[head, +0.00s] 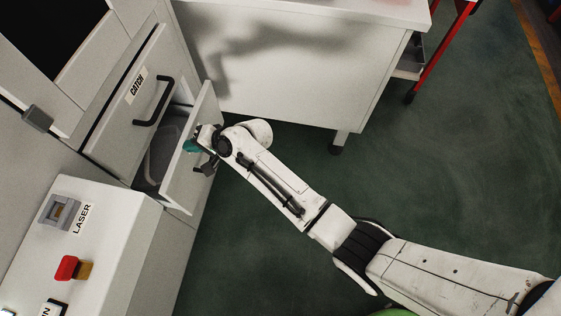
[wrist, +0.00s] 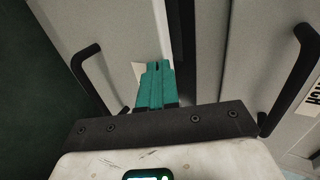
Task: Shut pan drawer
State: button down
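The pan drawer (head: 187,167) stands partly open below the drawer front marked CATCH (head: 134,101). Its front panel also shows in the wrist view (wrist: 115,30), with a black bar handle (wrist: 85,62) at left and a pale label mostly hidden by my fingers. A dark opening lies between this panel and the CATCH panel. My gripper (head: 190,146) is at the outer face of the open drawer's front, near its upper part. Its teal fingers (wrist: 155,72) lie together with nothing seen between them. Whether they touch the panel, I cannot tell.
A white control box (head: 115,235) with a red button (head: 67,267) and a LASER label stands at lower left. A white cabinet (head: 290,75) stands behind the drawer and arm. A red-framed cart (head: 436,53) is at upper right. Green floor is open at right.

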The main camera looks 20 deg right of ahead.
jog(key=w+a+b, duration=0.2)
jog(key=w+a, duration=0.2)
jog(key=a, duration=0.1)
jog(key=shift+w+a, duration=0.15)
jog(key=shift+a, duration=0.15)
jog(key=s+d, duration=0.1)
jog(key=s+d+p, duration=0.1)
jog(key=d, duration=0.1)
jog(key=s+d+r, duration=0.1)
jog(key=d, duration=0.1)
jog(key=shift+s, duration=0.3)
jog(key=p+v, duration=0.1)
jog(key=v, duration=0.6)
jog(key=shift+s+d+r, duration=0.15)
jog(key=shift+s+d, duration=0.05)
